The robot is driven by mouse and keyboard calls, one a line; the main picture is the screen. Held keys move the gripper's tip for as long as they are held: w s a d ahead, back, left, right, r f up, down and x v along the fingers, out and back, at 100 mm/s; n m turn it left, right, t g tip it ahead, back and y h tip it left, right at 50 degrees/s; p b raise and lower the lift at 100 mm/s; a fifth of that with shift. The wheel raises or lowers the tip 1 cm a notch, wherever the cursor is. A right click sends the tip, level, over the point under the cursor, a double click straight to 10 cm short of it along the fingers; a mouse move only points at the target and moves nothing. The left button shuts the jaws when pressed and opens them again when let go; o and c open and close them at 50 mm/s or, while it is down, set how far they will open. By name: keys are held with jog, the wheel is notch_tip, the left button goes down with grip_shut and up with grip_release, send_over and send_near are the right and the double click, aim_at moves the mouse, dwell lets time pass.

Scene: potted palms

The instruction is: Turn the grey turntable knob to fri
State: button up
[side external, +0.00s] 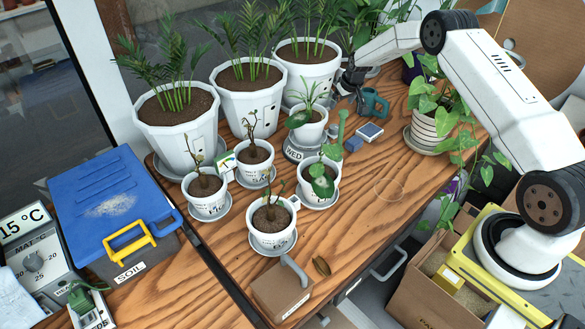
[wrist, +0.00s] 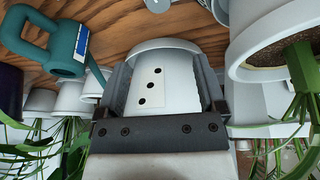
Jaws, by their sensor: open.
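The grey turntable (side external: 292,151) stands mid-table in the side external view, with a label reading WED on its front. A small white pot (side external: 309,128) with a leafy plant sits on it. My gripper (side external: 354,78) is above and to the right of the turntable in the picture, apart from it, beside the large back pot. In the wrist view my gripper (wrist: 165,82) has its two dark fingers spread. A white surface with three dark dots (wrist: 150,86) shows between them; contact cannot be told. The turntable cannot be made out in the wrist view.
A teal watering can (side external: 374,104) stands near my gripper and also shows in the wrist view (wrist: 68,46). Large palm pots (side external: 180,138) line the back. Several small pots (side external: 273,238) stand in front of the turntable. Bare wood (side external: 375,195) lies to the right.

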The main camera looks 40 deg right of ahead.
jog(key=shift+a+m+h, duration=0.15)
jog(key=shift+m+h, duration=0.05)
jog(key=shift+m, duration=0.6)
jog(key=shift+a+m+h, duration=0.15)
jog(key=shift+m+h, duration=0.05)
jog(key=shift+m, duration=0.6)
jog(key=shift+w+a+m+h, duration=0.2)
jog(key=shift+m+h, duration=0.1)
jog(key=shift+m, duration=0.8)
jog(key=shift+m+g, duration=0.3)
jog(key=shift+m, duration=0.2)
jog(key=n+t+y, duration=0.1)
jog(key=n+y, duration=0.1)
jog(key=n, duration=0.7)
send_near(334, 127)
jog(key=shift+x, duration=0.85)
jog(key=shift+d+f, duration=0.1)
jog(key=shift+x, duration=3.75)
jog(key=shift+w, duration=0.1)
